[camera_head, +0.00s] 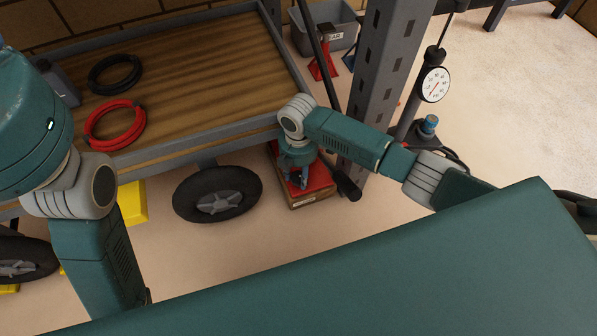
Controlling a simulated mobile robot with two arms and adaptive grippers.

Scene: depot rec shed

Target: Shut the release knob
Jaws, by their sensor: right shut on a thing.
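My right gripper (303,181) points down over a red-topped unit (318,182) on the floor, beside the grey shelf post. It is shut on a small part there, which I take to be the release knob; the fingers hide it, so its position cannot be told. A lever with a black grip (347,187) sticks out just right of the gripper. My left arm comes in at the left; its gripper is not in view.
A wood-topped cart (205,60) with a black coil (115,74) and a red coil (115,124) stands at the left, on black wheels (218,193). A grey perforated post (375,95) and a stand with a dial gauge (434,84) are close to my right arm.

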